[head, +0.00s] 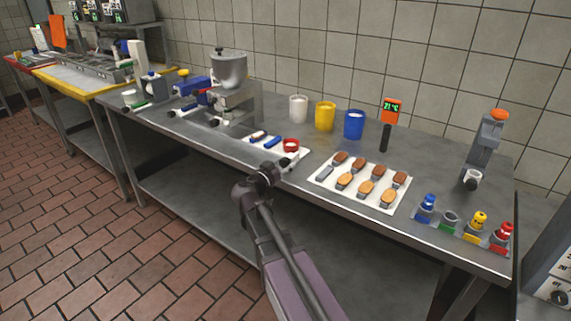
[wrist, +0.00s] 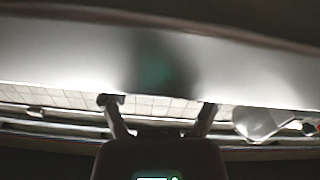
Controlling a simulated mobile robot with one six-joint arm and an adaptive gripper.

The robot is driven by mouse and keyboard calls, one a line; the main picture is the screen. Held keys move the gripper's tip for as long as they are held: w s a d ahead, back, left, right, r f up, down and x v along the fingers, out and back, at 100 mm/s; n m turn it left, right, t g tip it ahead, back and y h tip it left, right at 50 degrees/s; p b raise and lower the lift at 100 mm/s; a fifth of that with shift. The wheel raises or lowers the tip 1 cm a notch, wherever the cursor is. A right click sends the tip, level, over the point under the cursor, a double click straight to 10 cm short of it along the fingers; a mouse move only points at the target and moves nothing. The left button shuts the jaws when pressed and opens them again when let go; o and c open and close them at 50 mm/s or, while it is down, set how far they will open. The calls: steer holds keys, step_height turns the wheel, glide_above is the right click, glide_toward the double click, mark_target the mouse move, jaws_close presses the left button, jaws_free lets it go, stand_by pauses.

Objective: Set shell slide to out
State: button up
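I cannot tell for sure which part is the shell slide. A white tray (head: 331,197) with several brown and tan shells lies on the steel table. My gripper (wrist: 158,104) shows in the wrist view with its two fingers wide apart and nothing visible between them. In the head view my arm rises in front of the table, its end near the front edge beside a small white board (head: 262,146) with blue pieces and a red ring. The fingers are hard to make out there. A pale, blurred surface (wrist: 60,55) fills much of the wrist view.
A metal hopper machine (head: 229,70) stands left of centre. White (head: 298,108), yellow (head: 325,116) and blue (head: 354,124) cups stand at the back. A grey device with an orange top (head: 485,145) and several coloured pieces (head: 426,207) are at right.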

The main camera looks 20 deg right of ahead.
steer(key=shift+a, duration=0.1)
steer(key=v, duration=1.1)
steer(key=shift+s+a, duration=0.25)
steer(key=shift+a, duration=0.05)
stand_by(0.4)
steer(key=s+d+f+n+g+y, duration=0.1)
steer(key=s+d+f+g+y, duration=0.2)
steer(key=f, duration=0.3)
steer(key=s+d+f+n+g+y, duration=0.2)
steer(key=s+d+f+g, duration=0.1)
steer(key=f+g, duration=0.15)
steer(key=s+a+f+n+g+y, duration=0.3)
steer(key=s+a+f+n+y, duration=0.25)
steer(key=s+f+y, duration=0.35)
step_height(320, 180, up, 22)
steer(key=p, duration=2.1)
steer(key=shift+w+d+y, duration=0.3)
steer(key=shift+w+d, duration=0.05)
steer(key=shift+w, duration=0.1)
